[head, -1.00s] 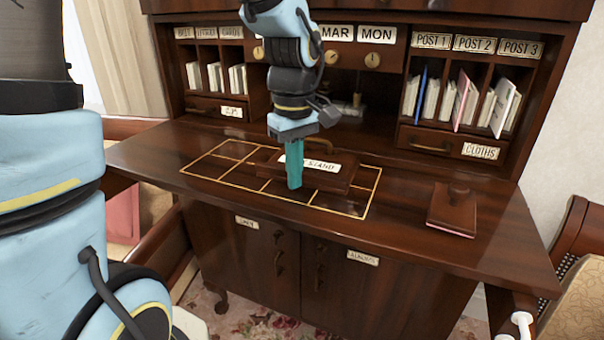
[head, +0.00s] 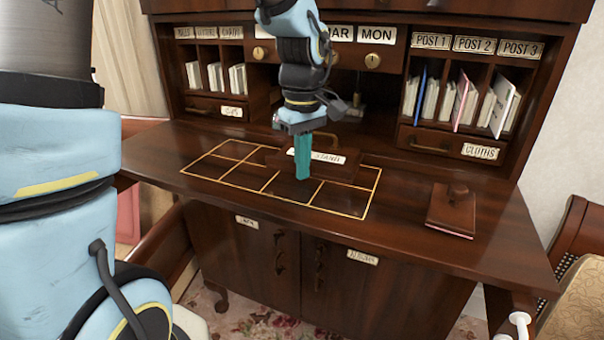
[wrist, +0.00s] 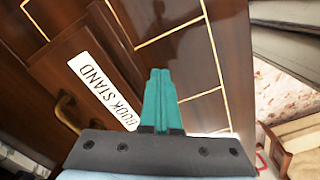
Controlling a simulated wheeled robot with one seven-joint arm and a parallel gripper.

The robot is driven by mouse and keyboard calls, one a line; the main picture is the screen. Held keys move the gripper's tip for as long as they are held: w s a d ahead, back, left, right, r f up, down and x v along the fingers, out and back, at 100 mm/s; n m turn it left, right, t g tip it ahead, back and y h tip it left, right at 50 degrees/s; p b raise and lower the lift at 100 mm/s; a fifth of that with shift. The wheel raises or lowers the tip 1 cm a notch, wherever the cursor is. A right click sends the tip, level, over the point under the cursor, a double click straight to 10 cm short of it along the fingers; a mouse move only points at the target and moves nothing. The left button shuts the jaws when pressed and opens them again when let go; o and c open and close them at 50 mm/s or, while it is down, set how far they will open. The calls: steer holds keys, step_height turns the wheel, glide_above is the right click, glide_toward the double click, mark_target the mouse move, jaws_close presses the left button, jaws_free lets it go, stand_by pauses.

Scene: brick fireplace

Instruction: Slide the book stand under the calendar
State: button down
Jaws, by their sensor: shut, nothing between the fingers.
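The book stand (head: 342,171) is a low dark wooden block with a white label. It lies on the desk top, over the back part of a gold-lined grid. In the wrist view its label (wrist: 92,82) reads BOOK STAND. The calendar (head: 376,36) is the row of white MAR and MON plates above the central recess; my arm covers its left part. My gripper (head: 303,177) has teal fingers, shut and empty, pointing down at the near side of the stand, left of its middle. The fingertips show in the wrist view (wrist: 160,72); I cannot tell if they touch the stand.
A wooden stamp-like block (head: 452,208) sits on the desk at right. Pigeonholes with letters (head: 462,98) stand at back right, and more at back left (head: 216,76). The front grid cells (head: 340,198) are bare. A chair (head: 575,255) is at far right.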

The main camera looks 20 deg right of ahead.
mark_target(323, 134)
steer(key=shift+w+d+p, duration=0.95)
steer(key=shift+w+d, duration=1.3)
steer(key=shift+w, duration=0.15)
steer(key=shift+w+d+p, duration=0.95)
steer(key=shift+w+d, duration=1.3)
steer(key=shift+w, duration=0.15)
steer(key=shift+w+d+r+p, duration=0.3)
steer(key=shift+w+d+p, duration=0.15)
steer(key=shift+w+d, duration=0.1)
steer(key=shift+w, duration=0.1)
steer(key=shift+s+a+f, duration=0.1)
steer(key=shift+s+a, duration=0.05)
steer(key=shift+s, duration=0.05)
steer(key=shift+s+a+f+b, duration=0.15)
steer(key=shift+s+a+b, duration=0.25)
steer(key=shift+s+a, duration=0.5)
